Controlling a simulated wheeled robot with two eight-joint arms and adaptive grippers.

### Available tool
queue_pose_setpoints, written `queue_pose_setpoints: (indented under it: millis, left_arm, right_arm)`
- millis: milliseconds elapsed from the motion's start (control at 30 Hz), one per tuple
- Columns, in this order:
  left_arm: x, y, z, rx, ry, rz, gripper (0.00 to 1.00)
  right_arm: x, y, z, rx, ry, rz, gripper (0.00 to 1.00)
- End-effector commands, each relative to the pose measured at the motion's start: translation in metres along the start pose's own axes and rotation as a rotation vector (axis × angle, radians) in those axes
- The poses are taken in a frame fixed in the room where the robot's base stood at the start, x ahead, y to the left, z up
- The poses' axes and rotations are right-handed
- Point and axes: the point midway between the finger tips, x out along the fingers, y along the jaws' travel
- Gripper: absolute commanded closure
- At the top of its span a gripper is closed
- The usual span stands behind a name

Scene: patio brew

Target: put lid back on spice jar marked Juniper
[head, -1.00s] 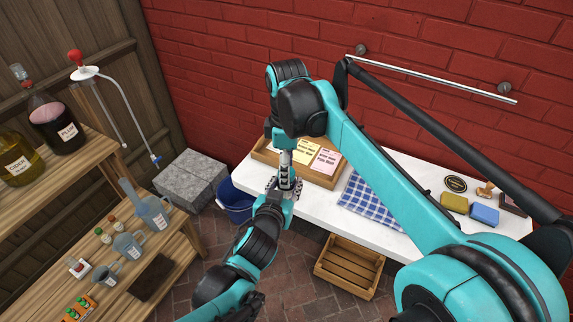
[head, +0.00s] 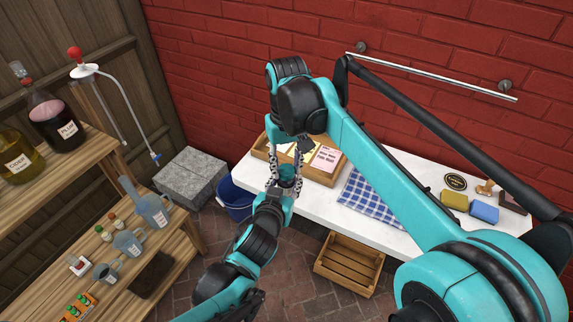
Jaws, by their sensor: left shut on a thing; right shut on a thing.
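My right gripper (head: 286,165) points down over the front left of the white table, its two fingers apart around something small. My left gripper (head: 285,183) comes up from below and meets it there. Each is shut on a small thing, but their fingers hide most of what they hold. A small dark round shape (head: 287,171) shows between the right gripper's fingers; I cannot tell whether it is lid or jar. No Juniper label is readable, and I cannot tell whether lid and jar touch.
Behind the grippers, a wooden tray (head: 262,150) with cards stands on the white table (head: 322,201), right of it a checked cloth (head: 371,200). A blue bucket (head: 236,200) and wooden crate (head: 350,266) are on the floor. Small jars (head: 104,234) and jugs stand on the left shelf.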

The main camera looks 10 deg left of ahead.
Motion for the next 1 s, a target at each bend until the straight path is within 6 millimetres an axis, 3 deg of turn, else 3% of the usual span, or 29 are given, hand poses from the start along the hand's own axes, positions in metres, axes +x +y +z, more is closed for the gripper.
queue_pose_setpoints:
  millis: [100,300,467,500,567,867,1000]
  left_arm:
    - [0.000,0.000,0.000,0.000,0.001,0.001,1.00]
    - [0.000,0.000,0.000,0.000,0.001,0.001,1.00]
    - [0.000,0.000,0.000,0.000,0.001,0.001,1.00]
    - [0.000,0.000,0.000,0.000,0.001,0.001,1.00]
    - [0.000,0.000,0.000,0.000,0.001,0.001,1.00]
    - [0.000,0.000,0.000,0.000,0.001,0.000,1.00]
    - [0.000,0.000,0.000,0.000,0.000,0.000,1.00]
  right_arm:
    - [0.000,0.000,0.000,0.284,0.001,0.000,0.98]
    - [0.001,0.000,-0.001,0.686,0.001,0.000,0.98]
    - [0.001,0.000,-0.001,0.698,0.001,0.000,0.98]
    - [0.001,0.000,-0.001,0.698,0.001,0.000,0.55]
    - [0.001,0.000,-0.001,0.697,0.001,0.000,0.39]
    - [0.000,0.000,0.000,0.696,0.000,0.000,0.39]
    - [-0.010,0.000,0.000,0.695,0.000,0.000,0.39]
